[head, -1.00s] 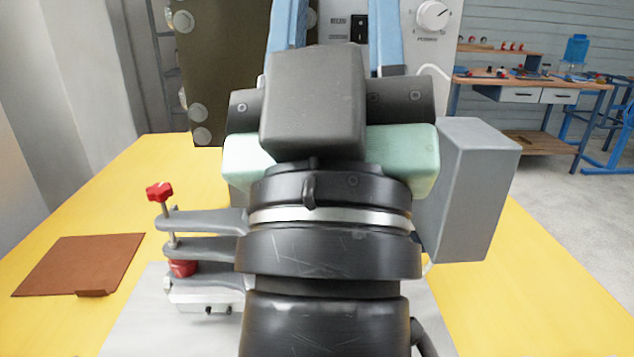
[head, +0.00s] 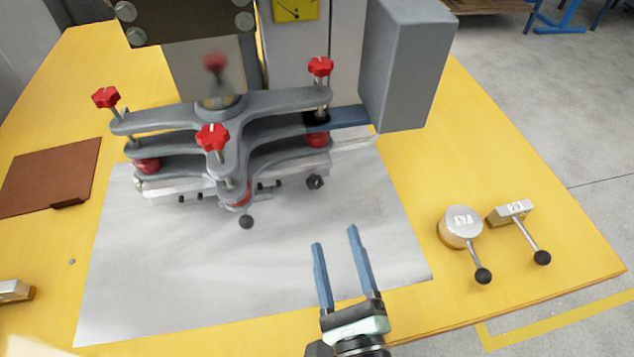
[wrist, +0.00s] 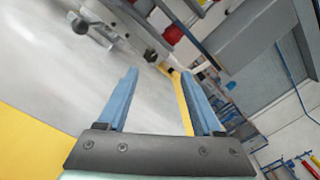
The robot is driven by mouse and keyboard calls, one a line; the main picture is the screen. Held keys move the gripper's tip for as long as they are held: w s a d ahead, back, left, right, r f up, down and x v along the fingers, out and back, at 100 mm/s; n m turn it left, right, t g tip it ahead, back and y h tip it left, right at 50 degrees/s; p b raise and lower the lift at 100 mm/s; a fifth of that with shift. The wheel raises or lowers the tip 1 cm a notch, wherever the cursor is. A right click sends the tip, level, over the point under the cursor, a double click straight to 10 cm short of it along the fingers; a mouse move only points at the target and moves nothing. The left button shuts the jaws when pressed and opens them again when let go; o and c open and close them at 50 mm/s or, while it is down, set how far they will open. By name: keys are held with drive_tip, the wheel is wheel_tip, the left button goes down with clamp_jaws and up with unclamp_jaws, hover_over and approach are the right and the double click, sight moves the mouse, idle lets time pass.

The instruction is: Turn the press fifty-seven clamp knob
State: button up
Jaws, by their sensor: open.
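A round silver clamp knob (head: 461,227) stands on the yellow table at right; its label seems to read 57, though the first digit is unclear. A lever with a black ball (head: 483,276) sticks out from it toward the front. A squarer silver piece (head: 514,211) labelled 29 stands just right of it, with its own black-ball lever (head: 542,257). My gripper (head: 334,236) has two blue fingers, open and empty, over the grey sheet to the left of both. In the wrist view the open fingers (wrist: 158,72) have nothing between them; neither labelled piece is recognisable there.
The press's three-armed grey clamp plate (head: 240,135) with red star knobs (head: 212,137) stands behind my gripper. A grey box (head: 408,65) hangs at its right. A brown pad (head: 50,175) lies at left. The grey sheet (head: 180,290) is mostly bare.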

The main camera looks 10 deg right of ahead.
sight(315, 185)
drive_tip(key=shift+s+a+f+n+g, duration=0.15)
drive_tip(key=shift+s+f+n+g, duration=0.15)
drive_tip(key=shift+f+n, duration=0.3)
drive_tip(key=shift+w+f, duration=0.1)
drive_tip(key=shift+f, duration=0.1)
drive_tip(key=w+p, duration=0.2)
drive_tip(key=w, duration=1)
drive_tip(key=shift+w+p, duration=0.3)
drive_tip(key=shift+w, duration=0.05)
clamp_jaws()
